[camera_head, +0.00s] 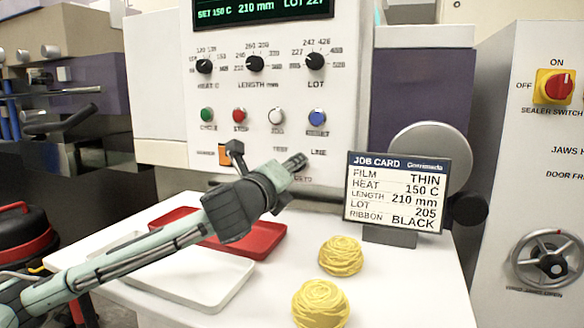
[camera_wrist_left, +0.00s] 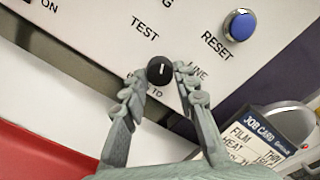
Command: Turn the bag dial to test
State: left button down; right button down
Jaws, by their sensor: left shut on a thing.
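The bag dial (camera_wrist_left: 160,70) is a small black knob with a white mark, seen in the left wrist view. TEST is printed up and left of it and LINE to its right. The mark stands near upright in that picture; which label it points at is hard to tell. My left gripper (camera_wrist_left: 161,88) is shut on the dial, one finger on each side. In the head view my left gripper (camera_head: 293,163) reaches the panel between TEST and LINE and mostly hides the dial. My right gripper is not in view.
Above the dial are coloured buttons, among them the blue RESET button (camera_head: 317,118), and several black knobs. A job card (camera_head: 397,190) stands to the right. A red tray (camera_head: 262,240), a white tray (camera_head: 205,290) and two yellow bundles (camera_head: 341,256) lie on the table.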

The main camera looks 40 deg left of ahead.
pick_arm(q)
jog(key=shift+n, duration=0.6)
jog(key=c, duration=1.2)
grip_release()
notch_tip(320, 180, up, 8)
jog(key=shift+d+r, duration=0.1)
jog(key=shift+r, duration=0.95)
